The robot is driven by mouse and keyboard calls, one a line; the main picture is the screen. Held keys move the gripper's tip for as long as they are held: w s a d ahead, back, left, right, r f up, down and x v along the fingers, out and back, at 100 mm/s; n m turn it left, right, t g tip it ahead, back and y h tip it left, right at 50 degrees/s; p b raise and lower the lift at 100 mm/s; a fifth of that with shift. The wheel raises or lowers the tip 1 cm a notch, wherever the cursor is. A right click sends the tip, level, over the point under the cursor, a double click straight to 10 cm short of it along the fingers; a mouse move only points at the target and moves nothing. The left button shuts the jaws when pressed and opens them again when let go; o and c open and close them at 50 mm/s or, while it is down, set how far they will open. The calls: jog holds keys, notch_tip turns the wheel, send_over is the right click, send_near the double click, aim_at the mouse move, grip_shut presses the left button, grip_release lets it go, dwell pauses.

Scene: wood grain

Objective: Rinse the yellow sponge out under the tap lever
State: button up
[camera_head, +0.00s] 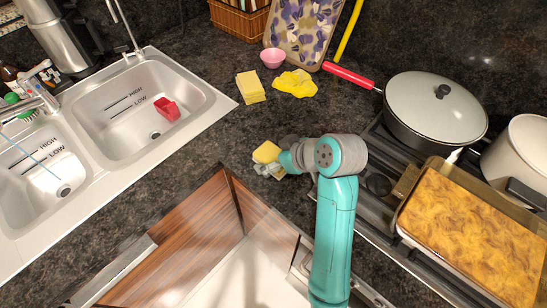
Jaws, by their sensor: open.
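A yellow block that looks like the sponge (266,152) is right at the tip of my gripper (268,167), over the dark counter. My gripper is open; its grey fingers are small here, and I cannot tell whether the sponge lies between them or just beyond. The tap (130,40) is a thin metal spout behind the double steel sink (205,88) at the upper left. I cannot clearly make out its lever. My gripper is to the right of the sink, apart from it.
A pale yellow stack (250,87), a yellow cloth (294,83) and a pink bowl (272,57) are on the counter behind. A red block (167,108) lies in the right basin. A lidded pan (434,108) and a brown-topped tray (480,235) are on the right.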

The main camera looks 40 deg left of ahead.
aim_at(273, 155)
jog(key=shift+a+f, duration=0.15)
jog(key=c, duration=1.1)
notch_tip(273, 155, up, 10)
